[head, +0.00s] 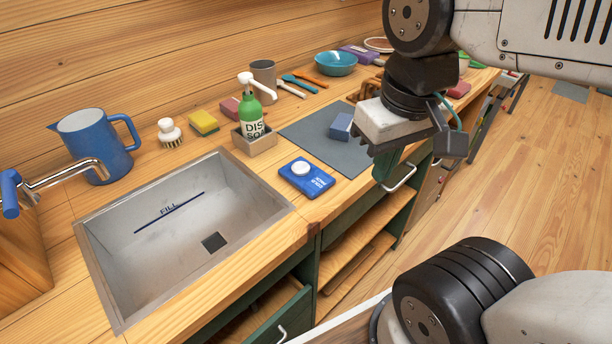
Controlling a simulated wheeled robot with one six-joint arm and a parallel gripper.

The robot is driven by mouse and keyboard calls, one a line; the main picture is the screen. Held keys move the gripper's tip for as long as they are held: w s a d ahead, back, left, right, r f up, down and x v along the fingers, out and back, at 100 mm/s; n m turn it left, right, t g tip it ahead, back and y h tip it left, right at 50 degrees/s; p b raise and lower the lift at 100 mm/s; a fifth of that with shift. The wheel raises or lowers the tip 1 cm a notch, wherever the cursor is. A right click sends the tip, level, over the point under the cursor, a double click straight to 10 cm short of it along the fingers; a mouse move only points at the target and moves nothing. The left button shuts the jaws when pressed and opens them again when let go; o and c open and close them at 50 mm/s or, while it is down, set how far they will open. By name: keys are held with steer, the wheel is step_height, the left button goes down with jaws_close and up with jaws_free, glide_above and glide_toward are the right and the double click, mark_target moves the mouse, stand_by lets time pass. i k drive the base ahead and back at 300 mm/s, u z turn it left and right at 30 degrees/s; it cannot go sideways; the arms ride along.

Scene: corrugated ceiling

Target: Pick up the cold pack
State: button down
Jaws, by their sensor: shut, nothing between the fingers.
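A flat blue pack (311,181) with white lettering lies on the wooden counter near its front edge, right of the sink; I take it as the cold pack. A round white piece (300,168) sits on top of it or is part of it. My gripper (400,147) is in the air to the right of the pack, apart from it and above the counter's front edge. It is shut and holds nothing. Its fingertips are hard to make out against the dark cabinet.
The metal sink (180,225) opens left of the pack. A green soap bottle (250,118) in a wooden holder stands behind it. A grey mat (315,136) carries a small blue block (341,126). A blue jug (95,145) stands far left. An open drawer (275,318) juts out below.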

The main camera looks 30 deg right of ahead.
mark_target(316, 182)
steer(key=z, duration=0.45)
steer(key=k, duration=1.15)
steer(key=z, duration=0.8)
steer(key=i, duration=0.55)
steer(key=u, duration=0.2)
